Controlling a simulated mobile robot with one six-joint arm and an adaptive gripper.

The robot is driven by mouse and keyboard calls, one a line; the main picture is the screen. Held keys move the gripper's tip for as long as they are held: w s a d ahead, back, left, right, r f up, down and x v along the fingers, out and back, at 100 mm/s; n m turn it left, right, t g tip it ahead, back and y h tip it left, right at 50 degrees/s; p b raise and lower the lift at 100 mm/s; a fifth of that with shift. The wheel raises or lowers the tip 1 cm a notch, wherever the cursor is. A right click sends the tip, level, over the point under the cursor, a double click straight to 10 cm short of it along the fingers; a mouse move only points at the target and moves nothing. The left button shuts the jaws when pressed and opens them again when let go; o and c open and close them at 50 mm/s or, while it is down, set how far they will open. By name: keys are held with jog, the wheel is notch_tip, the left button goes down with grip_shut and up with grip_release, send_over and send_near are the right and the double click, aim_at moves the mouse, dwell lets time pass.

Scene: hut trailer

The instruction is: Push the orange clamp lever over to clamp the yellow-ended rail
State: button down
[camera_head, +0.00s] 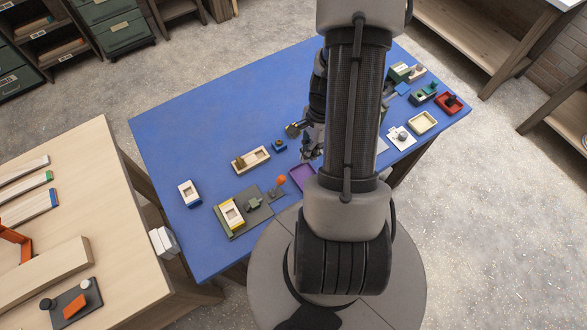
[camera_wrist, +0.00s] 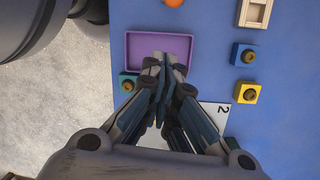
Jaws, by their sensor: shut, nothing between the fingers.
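The orange clamp lever (camera_head: 281,180) stands up with its round orange knob at the right end of a grey-green base plate (camera_head: 262,216) on the blue table. Its orange knob (camera_wrist: 173,2) also shows at the top edge of the wrist view. A pale block with yellow ends (camera_head: 232,215), seemingly the rail, sits at the left of the plate, with a small grey-green clamp part (camera_head: 253,203) between it and the lever. My gripper (camera_wrist: 166,62) is shut and empty over the edge of a purple tray, apart from the lever. In the head view my gripper (camera_head: 309,154) is partly hidden by my arm.
The purple tray (camera_head: 301,176) lies right of the lever. A wooden holder (camera_head: 251,159), a blue block (camera_head: 279,145) and a blue-ended block (camera_head: 189,193) lie nearby. Several fixtures crowd the table's right end. The table's far left is clear.

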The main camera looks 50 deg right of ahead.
aim_at(278, 185)
dwell(0.3)
jog(key=b+x, duration=0.4)
jog(key=x, duration=0.6)
jog(key=shift+f, duration=0.1)
jog(key=shift+w+a+r, duration=0.3)
jog(key=shift+a+r, duration=0.15)
jog(key=shift+a, duration=0.15)
jog(key=shift+w+a+r, duration=0.35)
jog(key=shift+a+r, duration=0.1)
jog(key=shift+a, duration=0.15)
jog(key=shift+w+a+r, duration=0.1)
jog(key=shift+a+r, duration=0.1)
jog(key=shift+a, duration=0.1)
